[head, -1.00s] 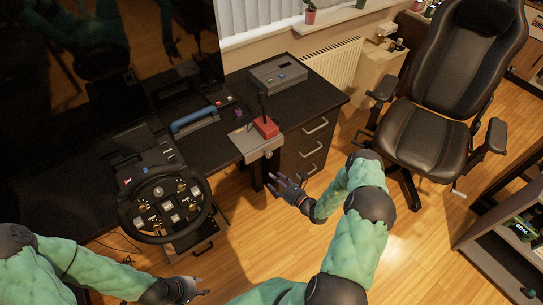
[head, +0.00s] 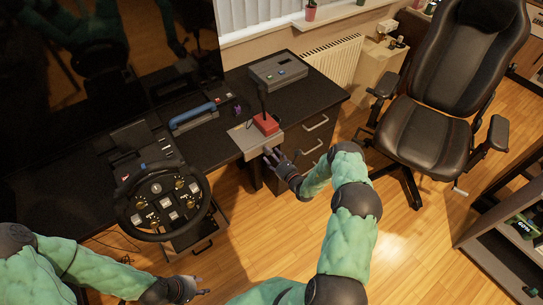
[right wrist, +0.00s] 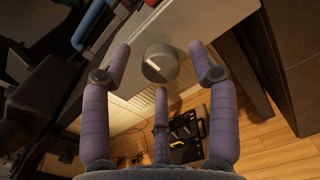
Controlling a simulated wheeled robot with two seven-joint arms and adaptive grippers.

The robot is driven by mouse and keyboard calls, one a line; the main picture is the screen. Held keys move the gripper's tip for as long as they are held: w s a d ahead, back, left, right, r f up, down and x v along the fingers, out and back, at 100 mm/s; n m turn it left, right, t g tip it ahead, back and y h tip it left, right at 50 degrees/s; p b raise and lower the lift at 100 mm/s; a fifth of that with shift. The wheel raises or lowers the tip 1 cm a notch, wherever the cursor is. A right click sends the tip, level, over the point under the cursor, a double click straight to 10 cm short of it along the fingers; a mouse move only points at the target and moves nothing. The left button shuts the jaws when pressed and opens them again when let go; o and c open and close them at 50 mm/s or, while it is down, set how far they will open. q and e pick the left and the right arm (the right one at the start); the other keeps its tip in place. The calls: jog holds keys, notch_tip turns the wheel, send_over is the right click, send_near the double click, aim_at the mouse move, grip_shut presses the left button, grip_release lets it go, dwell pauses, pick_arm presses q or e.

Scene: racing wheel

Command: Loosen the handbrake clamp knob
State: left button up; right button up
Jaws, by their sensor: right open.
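The clamp knob (right wrist: 160,65) is a round grey knob with a pale line across its face, on the edge of a light grey plate (right wrist: 190,22). In the head view the plate (head: 246,143) juts from the desk's front edge under the red handbrake base (head: 265,124) with its black upright lever. My right gripper (head: 271,155) is at the plate's front and hides the knob there. In the right wrist view its fingers (right wrist: 160,48) are open around the knob, with gaps on both sides. My left gripper (head: 203,286) is open and empty, low and away from the desk.
The steering wheel (head: 164,204) stands left of the handbrake. A blue-handled case (head: 194,117) and a grey button box (head: 278,72) lie on the black desk. Drawers (head: 308,145) are right of the plate. A black chair (head: 425,130) stands further right, with open floor between.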

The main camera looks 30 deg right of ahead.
jog(key=shift+w, duration=0.15)
jog(key=shift+c, duration=0.3)
jog(key=c, duration=1.1)
jog(key=shift+r+n, duration=0.1)
jog(key=shift+n, duration=0.2)
jog(key=shift+w+a+n+b, duration=0.1)
jog(key=shift+n+b, duration=0.25)
jog(key=shift+n, duration=3.55)
jog(key=shift+w+a+n+b, duration=0.1)
jog(key=shift+n+b, duration=0.2)
jog(key=shift+n, duration=3.6)
jog(key=shift+s, duration=0.1)
